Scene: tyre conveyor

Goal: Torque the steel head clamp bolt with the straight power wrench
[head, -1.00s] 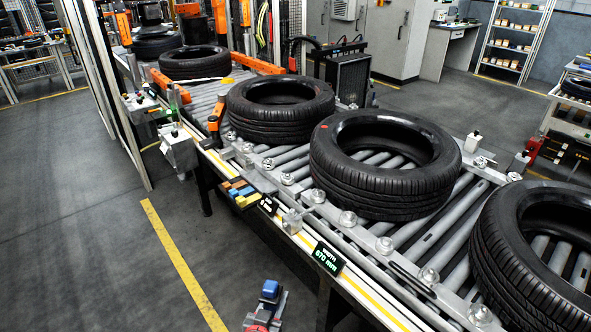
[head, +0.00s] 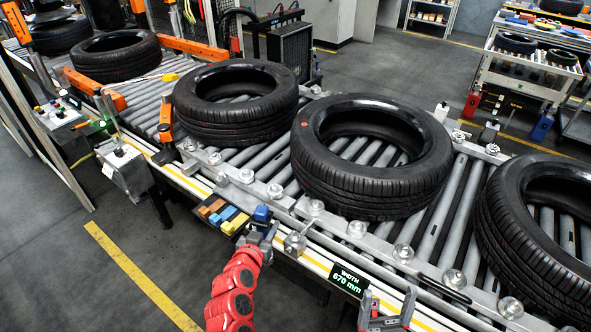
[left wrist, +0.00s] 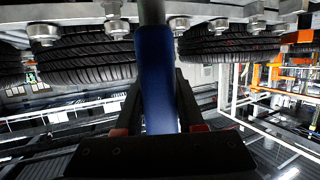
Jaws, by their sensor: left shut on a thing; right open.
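My left gripper (head: 264,232), on a red arm, is shut on the blue-handled power wrench (head: 262,213) at the conveyor's near edge. In the left wrist view the blue handle (left wrist: 157,80) stands between the fingers, with a grey shaft running out of the top. The wrench's working end is hidden. A small steel block with a bolt (head: 295,243) sits on the near rail, just right of my left gripper; I cannot tell whether it is the head clamp bolt. My right gripper (head: 385,312) is open and empty at the bottom edge, below the conveyor.
Several black tyres, such as the middle one (head: 370,160), lie on the rollers. A tray (head: 207,222) of coloured blocks hangs beside my left gripper. A width display (head: 348,280) reads 670 mm. Rail rollers line the near edge. Floor at left is clear.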

